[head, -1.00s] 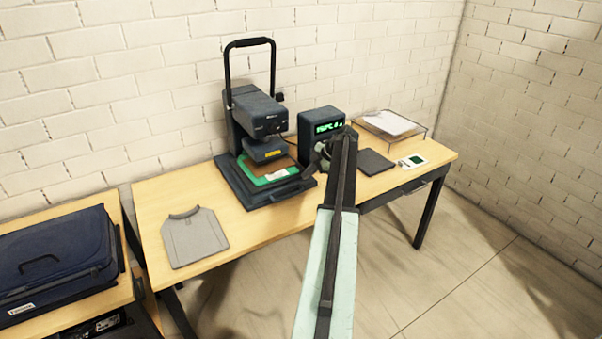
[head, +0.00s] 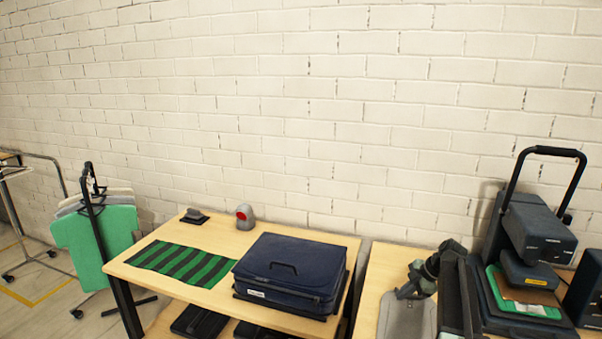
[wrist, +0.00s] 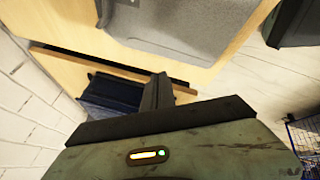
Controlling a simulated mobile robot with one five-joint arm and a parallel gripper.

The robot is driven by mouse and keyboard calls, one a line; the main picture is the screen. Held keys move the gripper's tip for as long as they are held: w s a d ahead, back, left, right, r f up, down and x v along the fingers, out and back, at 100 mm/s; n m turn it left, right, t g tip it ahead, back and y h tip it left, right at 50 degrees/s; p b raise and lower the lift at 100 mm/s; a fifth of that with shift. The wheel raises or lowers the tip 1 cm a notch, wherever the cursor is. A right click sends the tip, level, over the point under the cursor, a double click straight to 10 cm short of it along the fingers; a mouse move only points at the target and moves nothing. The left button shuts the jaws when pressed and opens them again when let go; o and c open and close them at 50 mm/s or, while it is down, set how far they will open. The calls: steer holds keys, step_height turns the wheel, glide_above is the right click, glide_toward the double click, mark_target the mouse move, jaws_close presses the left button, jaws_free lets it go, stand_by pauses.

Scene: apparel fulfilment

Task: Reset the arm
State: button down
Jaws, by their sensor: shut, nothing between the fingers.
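My gripper (head: 402,293) shows at the lower right of the head view, at the end of my dark, raised arm. It is shut and empty, and appears in front of the grey shirt piece (head: 408,322) on the right-hand wooden table. The gripper and arm hide part of that grey piece.
A heat press (head: 535,240) stands right of my arm. A navy case (head: 290,268) and a green-and-black striped cloth (head: 183,263) lie on the left table (head: 225,297). A brick wall (head: 330,120) runs behind.

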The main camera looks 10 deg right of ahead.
steer(key=s+a+f+m+g+h, duration=0.1)
steer(key=s+a, duration=0.2)
steer(key=a, duration=0.9)
steer(key=s+a+f+m+g, duration=0.1)
steer(key=s+a, duration=0.2)
steer(key=a, duration=0.9)
steer(key=s+a+m+g+h, duration=0.15)
steer(key=s+a+m, duration=0.25)
steer(key=s+a, duration=0.4)
steer(key=s+d+f+m+h, duration=0.1)
steer(key=s+d+m, duration=0.3)
steer(key=m, duration=0.8)
steer(key=shift+s+d+h, duration=0.35)
steer(key=shift+s+h, duration=0.3)
